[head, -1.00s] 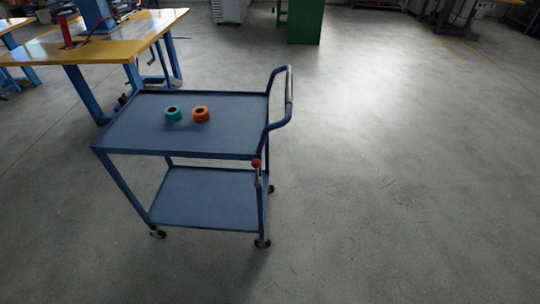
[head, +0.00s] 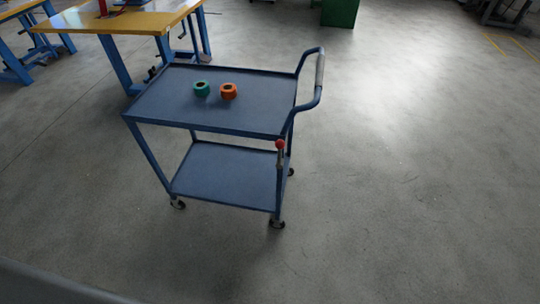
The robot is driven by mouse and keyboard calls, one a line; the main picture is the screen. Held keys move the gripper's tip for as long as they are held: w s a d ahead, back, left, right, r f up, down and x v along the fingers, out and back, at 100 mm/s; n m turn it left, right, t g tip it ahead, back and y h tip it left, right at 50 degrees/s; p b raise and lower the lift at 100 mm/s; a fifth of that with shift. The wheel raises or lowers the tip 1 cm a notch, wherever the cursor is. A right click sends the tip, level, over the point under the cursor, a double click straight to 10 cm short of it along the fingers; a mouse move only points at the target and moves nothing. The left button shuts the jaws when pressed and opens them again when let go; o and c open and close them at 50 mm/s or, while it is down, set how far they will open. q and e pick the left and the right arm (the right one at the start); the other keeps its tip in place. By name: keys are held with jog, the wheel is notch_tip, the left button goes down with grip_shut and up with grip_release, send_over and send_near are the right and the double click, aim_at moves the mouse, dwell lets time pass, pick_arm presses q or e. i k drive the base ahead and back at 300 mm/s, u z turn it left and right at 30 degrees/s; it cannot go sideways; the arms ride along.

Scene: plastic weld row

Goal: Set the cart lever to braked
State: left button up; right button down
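The blue two-shelf cart (head: 228,185) stands on wheels in the middle of the head view. Its push handle (head: 320,72) is on the right side. The cart lever (head: 280,151) has a red knob and sits at the near right corner post, below the top shelf. The knob is at the top with a short grey shaft below it; I cannot tell which setting this is. Neither of my grippers is in view.
A teal roll (head: 202,89) and an orange roll (head: 229,91) lie on the cart's top shelf. A yellow-topped workbench (head: 140,20) stands behind the cart at the left. A green cabinet (head: 340,12) is far back. The floor (head: 430,180) to the right and in front is clear.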

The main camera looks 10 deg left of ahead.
aim_at(279, 144)
jog(key=u, duration=0.5)
jog(key=k, duration=0.65)
jog(key=z, duration=1.15)
jog(key=i, duration=0.5)
jog(key=z, duration=0.05)
